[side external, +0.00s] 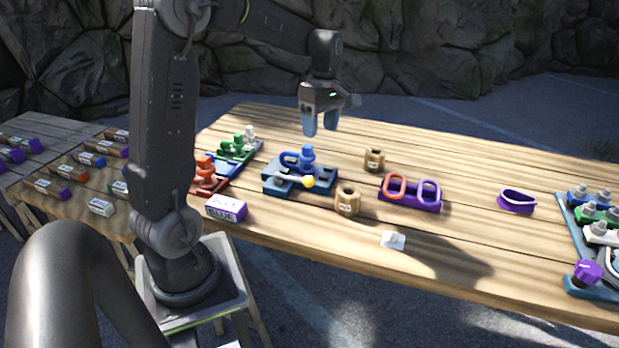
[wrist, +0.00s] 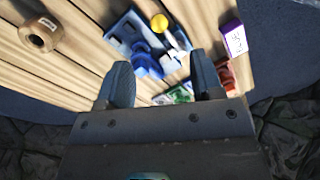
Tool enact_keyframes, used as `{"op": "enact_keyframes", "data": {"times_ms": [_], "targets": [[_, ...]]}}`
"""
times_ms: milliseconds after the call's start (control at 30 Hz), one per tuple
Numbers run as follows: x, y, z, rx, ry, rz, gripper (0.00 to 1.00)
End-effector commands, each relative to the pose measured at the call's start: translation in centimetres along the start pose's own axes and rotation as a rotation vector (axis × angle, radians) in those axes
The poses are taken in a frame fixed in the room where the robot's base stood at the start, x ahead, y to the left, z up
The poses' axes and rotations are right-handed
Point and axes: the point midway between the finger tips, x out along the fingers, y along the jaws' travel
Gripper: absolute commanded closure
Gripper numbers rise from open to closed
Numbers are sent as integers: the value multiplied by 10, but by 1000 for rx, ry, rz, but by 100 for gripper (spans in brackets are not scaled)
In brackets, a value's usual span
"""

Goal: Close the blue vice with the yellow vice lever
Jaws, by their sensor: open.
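The blue vice (side external: 298,174) sits on the wooden table, on a dark blue base, and also shows in the wrist view (wrist: 146,62). Its lever has a yellow knob (side external: 308,182) on a pale rod, at the vice's front right in the side view. The knob also shows at the top of the wrist view (wrist: 159,23). My gripper (side external: 320,128) points down above and slightly behind the vice, clear of it. Its two fingers are apart with nothing held; they also show in the wrist view (wrist: 163,85). The vice's jaw gap is too small to judge.
Two wooden spools (side external: 347,199) (side external: 374,159) stand right of the vice. A purple holder (side external: 411,195) with red and purple loops lies further right. A purple box (side external: 226,208) is front left, with red (side external: 208,178) and green (side external: 237,148) vices behind it. A white block (side external: 393,240) lies in front.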

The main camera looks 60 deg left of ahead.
Motion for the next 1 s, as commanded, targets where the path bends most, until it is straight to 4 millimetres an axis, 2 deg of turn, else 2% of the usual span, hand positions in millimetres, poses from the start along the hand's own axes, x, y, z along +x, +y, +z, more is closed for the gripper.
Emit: {"op": "enact_keyframes", "data": {"times_ms": [33,100,233,367,467,800,1000], "targets": [[8,8,-13,-86,-9,-31,40],[15,14,-24,-175,-15,-57,40],[22,20,-34,-257,-20,-82,40],[32,19,-34,-267,-20,-85,40],[48,17,-33,-265,-20,-87,40],[117,12,-30,-262,-20,-87,40],[146,10,-30,-262,-20,-84,40]]}}
